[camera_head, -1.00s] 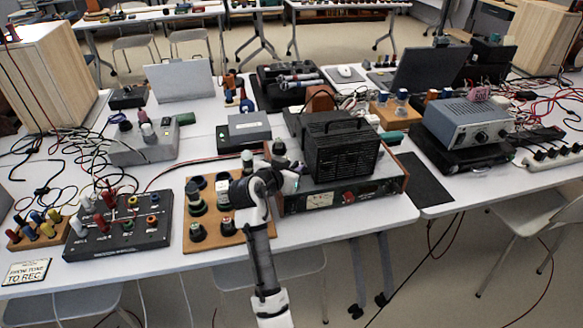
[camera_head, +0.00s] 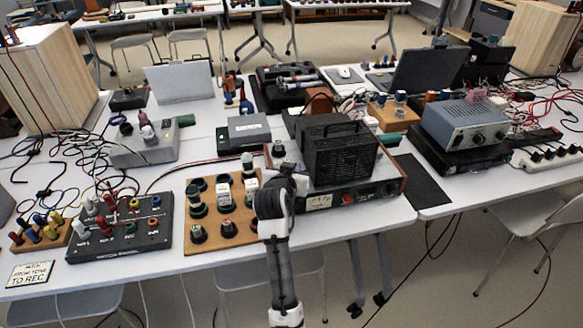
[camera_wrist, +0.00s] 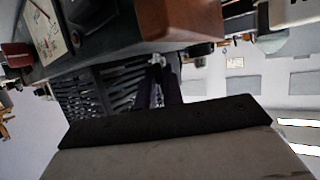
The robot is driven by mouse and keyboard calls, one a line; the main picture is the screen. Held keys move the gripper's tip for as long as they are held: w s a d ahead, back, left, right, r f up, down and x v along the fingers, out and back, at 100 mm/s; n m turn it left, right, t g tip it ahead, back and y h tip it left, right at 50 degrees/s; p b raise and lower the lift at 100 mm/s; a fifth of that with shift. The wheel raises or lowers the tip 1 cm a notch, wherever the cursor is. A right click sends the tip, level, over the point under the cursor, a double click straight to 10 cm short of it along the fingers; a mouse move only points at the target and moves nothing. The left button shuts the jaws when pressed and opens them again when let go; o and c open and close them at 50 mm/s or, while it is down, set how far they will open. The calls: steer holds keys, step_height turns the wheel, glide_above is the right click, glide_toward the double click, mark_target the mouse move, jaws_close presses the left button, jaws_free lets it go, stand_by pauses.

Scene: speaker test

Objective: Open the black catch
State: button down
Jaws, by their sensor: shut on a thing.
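A black slatted case (camera_head: 338,150) with a top handle sits on a wood-sided instrument; its slats also show in the wrist view (camera_wrist: 110,82). My gripper (camera_wrist: 157,66) shows in the wrist view as two dark fingers close together, reaching to the edge of the case beside the instrument. The fingers are shut on a small part there, which fits the black catch, but its outline is too dark and small to make out. In the head view my wrist hides the fingertips and the catch, at the left side of the case.
The wood-sided instrument (camera_head: 355,199) has a front panel with a meter and a red knob. A wooden board (camera_head: 215,243) with several knobs lies just left of my arm. A black control box (camera_head: 120,240) stands further left. A black mat (camera_head: 425,178) lies right of the case.

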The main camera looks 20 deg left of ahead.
steer(key=n+y, duration=0.1)
steer(key=n+y+p, duration=0.1)
steer(key=shift+d+r+g+y, duration=0.1)
steer(key=shift+d+g+y, duration=0.2)
steer(key=shift+g+y, duration=0.1)
steer(key=shift+w+d+n+g+y+p, duration=0.1)
steer(key=shift+n+g+y+p, duration=0.4)
steer(key=shift+n+y, duration=0.7)
steer(key=c, duration=1.5)
jaws_free()
steer(key=b+v, duration=0.2)
steer(key=v, duration=1.1)
steer(key=shift+s+d+b, duration=0.25)
steer(key=shift+s+b, duration=0.05)
